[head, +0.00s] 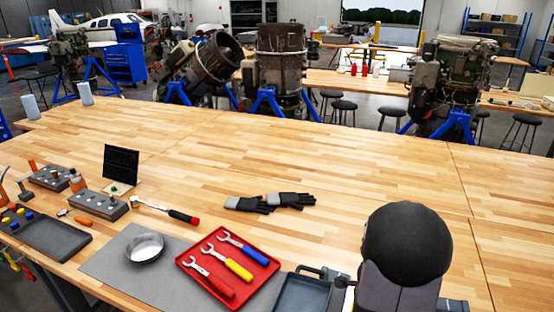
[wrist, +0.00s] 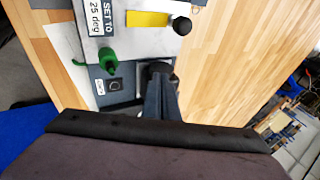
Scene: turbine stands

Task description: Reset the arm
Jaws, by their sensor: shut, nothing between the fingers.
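My gripper (wrist: 160,75) shows in the wrist view as narrow dark fingers reaching out from a wide dark body. The fingers are shut with nothing between them. They point at the lower edge of a grey panel with a "SET TO 25 deg" label (wrist: 101,16). I cannot tell whether they touch it. In the head view my arm (head: 405,245) rises at the lower right, and its dark rounded joint hides part of the table; my gripper is not visible there.
A red tray (head: 222,288) with several wrenches lies on a grey mat (head: 125,265) beside a metal bowl (head: 145,247). The wooden table (head: 350,165) is clear at the middle and back. A green knob (wrist: 109,59) stands on the panel.

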